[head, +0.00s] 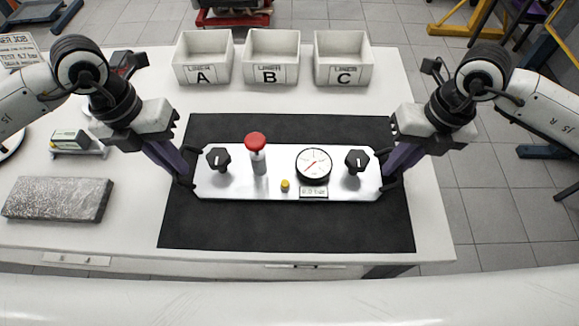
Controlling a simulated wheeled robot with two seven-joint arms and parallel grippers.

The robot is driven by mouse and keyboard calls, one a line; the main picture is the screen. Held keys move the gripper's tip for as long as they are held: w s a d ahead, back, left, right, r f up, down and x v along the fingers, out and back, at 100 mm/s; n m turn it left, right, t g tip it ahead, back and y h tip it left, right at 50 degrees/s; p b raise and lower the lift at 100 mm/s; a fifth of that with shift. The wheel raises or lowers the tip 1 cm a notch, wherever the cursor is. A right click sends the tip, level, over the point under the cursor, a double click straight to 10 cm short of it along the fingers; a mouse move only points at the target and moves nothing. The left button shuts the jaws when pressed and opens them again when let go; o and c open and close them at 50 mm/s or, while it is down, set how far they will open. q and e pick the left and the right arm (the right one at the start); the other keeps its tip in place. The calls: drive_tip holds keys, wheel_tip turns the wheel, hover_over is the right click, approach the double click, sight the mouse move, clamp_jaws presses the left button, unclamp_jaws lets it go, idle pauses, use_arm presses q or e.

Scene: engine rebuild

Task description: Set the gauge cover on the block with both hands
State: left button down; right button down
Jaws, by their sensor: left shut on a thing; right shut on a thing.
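The gauge cover (238,181) is a long silver plate with a round white dial, a red-capped post, a small yellow knob and two black knobs. It lies level over the black mat (285,233) in the middle of the table. My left gripper (188,182) is shut on its left end, and my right gripper (388,182) is shut on its right end. I cannot tell whether the plate is raised or resting on something. No block shows apart from the plate; anything under the plate is hidden.
White bins A (203,75), B (270,75) and C (341,75) stand along the back of the table. A speckled grey slab (58,199) and a small green-and-white device (75,141) are at the left. The mat's front part is bare.

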use_arm(q)
drive_tip(key=shift+w+r, duration=0.1)
drive_tip(key=shift+r, duration=0.1)
use_arm(e)
drive_tip(key=shift+r, duration=0.2)
